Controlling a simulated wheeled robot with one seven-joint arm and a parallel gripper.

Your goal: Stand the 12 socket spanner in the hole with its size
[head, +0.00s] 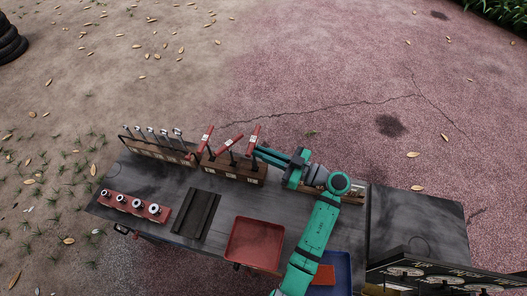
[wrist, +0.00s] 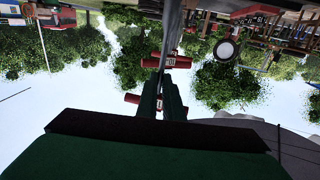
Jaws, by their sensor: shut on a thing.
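A wooden block (head: 236,170) with pale labels stands at the back middle of the cart top. Three red-handled socket spanners show at it, at the left (head: 206,135), in the middle (head: 232,142) and at the right (head: 253,136). My gripper (head: 258,150) reaches in from the right and is shut at the right-hand spanner, whose handle is tilted. In the wrist view, my fingers (wrist: 162,92) are close together below a grey shaft, with red labelled handles (wrist: 176,61) beside them. The size numbers are too small to read, and my fingers hide the grip. I cannot tell whether the held spanner's lower end is in a hole.
A wooden rack (head: 160,150) with several metal tools stands left of the block. On the cart top (head: 180,177) are a red socket strip (head: 136,206), a dark grooved tray (head: 196,214) and a red tray (head: 257,222). A blue tray (head: 343,284) is partly behind my arm. Gauges stand at the right.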

